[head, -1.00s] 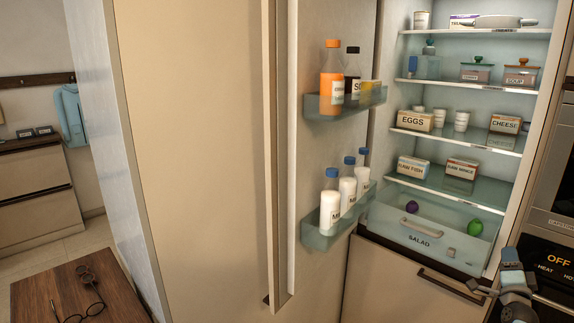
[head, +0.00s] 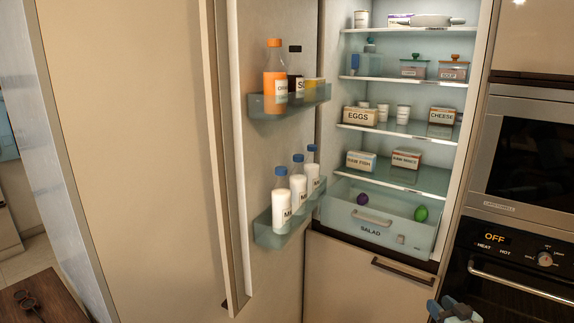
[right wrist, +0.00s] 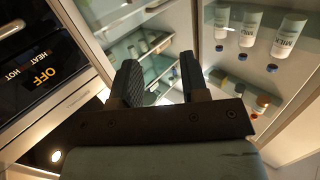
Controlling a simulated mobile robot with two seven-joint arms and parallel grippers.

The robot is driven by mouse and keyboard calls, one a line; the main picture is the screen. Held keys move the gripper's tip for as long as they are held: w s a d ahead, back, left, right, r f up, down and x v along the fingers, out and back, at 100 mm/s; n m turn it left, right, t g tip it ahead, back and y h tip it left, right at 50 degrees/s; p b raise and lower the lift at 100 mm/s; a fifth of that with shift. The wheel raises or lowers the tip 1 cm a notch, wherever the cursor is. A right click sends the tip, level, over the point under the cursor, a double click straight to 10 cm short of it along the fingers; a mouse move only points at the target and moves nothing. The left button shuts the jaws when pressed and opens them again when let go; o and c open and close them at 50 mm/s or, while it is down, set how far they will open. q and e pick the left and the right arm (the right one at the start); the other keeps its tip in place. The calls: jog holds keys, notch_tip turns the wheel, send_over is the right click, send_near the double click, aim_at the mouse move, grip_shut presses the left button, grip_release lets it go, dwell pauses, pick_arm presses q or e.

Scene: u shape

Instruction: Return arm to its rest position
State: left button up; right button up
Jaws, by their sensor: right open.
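My right gripper (head: 455,309) shows at the bottom edge of the head view, low in front of the oven and apart from it. In the right wrist view its two dark fingers (right wrist: 160,82) stand apart with nothing between them, so it is open and empty. Most of the right arm is hidden below the frame. My left gripper is in neither view.
The fridge door (head: 130,130) stands open, with milk bottles (head: 298,180) on its lower shelf. The salad drawer (head: 372,231) holds a purple and a green item. The oven (head: 520,270) is at right. A wooden table (head: 50,302) is at lower left.

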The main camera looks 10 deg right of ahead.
jog(key=s+a+f+n+g+y, duration=0.1)
jog(key=s+a+f+n+g, duration=0.15)
jog(key=s+a+f, duration=0.4)
jog(key=s+a+f+n+g+y, duration=0.15)
jog(key=s+a+f+n, duration=0.25)
jog(key=s+a, duration=0.5)
jog(key=s+a+f+n+g+y, duration=0.1)
jog(key=s+a+f+n+g, duration=0.3)
jog(key=s, duration=0.7)
jog(key=w+a+r+m+t+p, duration=0.1)
jog(key=a+m, duration=0.6)
jog(key=a, duration=0.7)
jog(key=shift+w+r+t+p, duration=0.25)
jog(key=shift+r+t+p, duration=0.35)
jog(key=shift+r+p, duration=0.25)
jog(key=shift+a, duration=0.15)
